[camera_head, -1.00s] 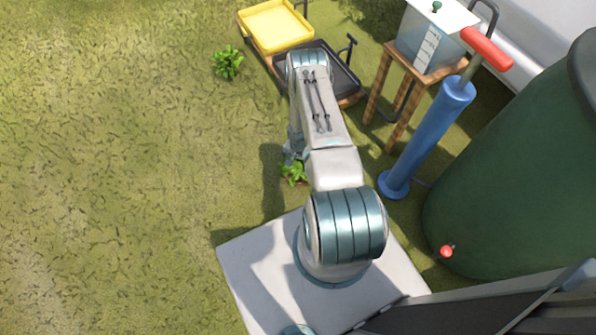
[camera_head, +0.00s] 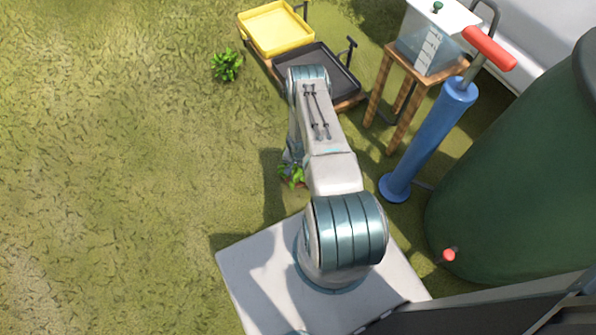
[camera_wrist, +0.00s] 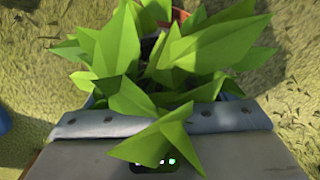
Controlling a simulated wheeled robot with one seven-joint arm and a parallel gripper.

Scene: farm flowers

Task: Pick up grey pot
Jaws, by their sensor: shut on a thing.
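A leafy green plant (camera_head: 291,175) shows beside my forearm in the head view, low in front of my base and partly hidden by the arm. In the wrist view the plant (camera_wrist: 150,65) fills the middle, and its leaves hang over my gripper (camera_wrist: 162,98). My gripper is shut on the potted plant; the leaves hide the fingertips and the grip itself. A small reddish-orange piece of pot rim (camera_wrist: 181,17) shows behind the leaves. I see no grey pot surface. Another green plant (camera_head: 227,65) stands on the grass at upper left, its pot not visible.
A yellow tray (camera_head: 276,28) and a dark tray (camera_head: 325,72) lie beyond the arm. A wooden stand (camera_head: 399,75) with a clear tank, a blue pump (camera_head: 428,145) and a large green barrel (camera_head: 520,180) crowd the right. Grass at left is clear.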

